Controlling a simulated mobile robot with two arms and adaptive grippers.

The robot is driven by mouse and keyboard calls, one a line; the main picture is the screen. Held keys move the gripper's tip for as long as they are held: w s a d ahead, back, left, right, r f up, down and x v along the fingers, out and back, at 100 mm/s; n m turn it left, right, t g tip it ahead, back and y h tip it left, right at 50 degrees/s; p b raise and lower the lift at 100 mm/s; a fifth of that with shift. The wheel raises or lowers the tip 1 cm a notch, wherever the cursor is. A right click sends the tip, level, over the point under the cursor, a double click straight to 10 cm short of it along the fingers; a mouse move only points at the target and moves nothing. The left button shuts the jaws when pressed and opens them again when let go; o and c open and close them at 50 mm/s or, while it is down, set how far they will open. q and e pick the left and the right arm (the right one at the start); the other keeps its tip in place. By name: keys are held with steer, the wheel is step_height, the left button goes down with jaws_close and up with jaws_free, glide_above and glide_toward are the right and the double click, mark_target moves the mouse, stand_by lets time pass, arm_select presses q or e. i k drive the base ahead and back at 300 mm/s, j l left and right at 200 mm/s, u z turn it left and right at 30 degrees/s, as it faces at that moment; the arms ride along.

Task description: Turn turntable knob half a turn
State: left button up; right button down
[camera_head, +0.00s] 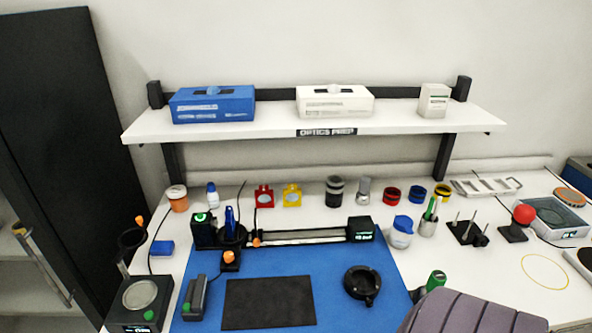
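A small round black platform (233,237) stands at the left end of the rail, with a dark blue upright piece on it. It looks like the turntable. An orange knob (229,257) sits on a small black block just in front of it. Another small orange knob (256,241) is on the rail beside the platform. I cannot tell for certain which is the turntable knob.
The rail (300,236) ends at a black box with a display (360,229). A blue mat (335,309) carries a black pad (268,303), a black ring (362,283) and a grey device (194,297). A purple-grey ribbed object (470,314) blocks the lower right. A shelf (240,127) overhangs the back.

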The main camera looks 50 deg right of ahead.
mark_target(228, 257)
steer(key=z, duration=1.4)
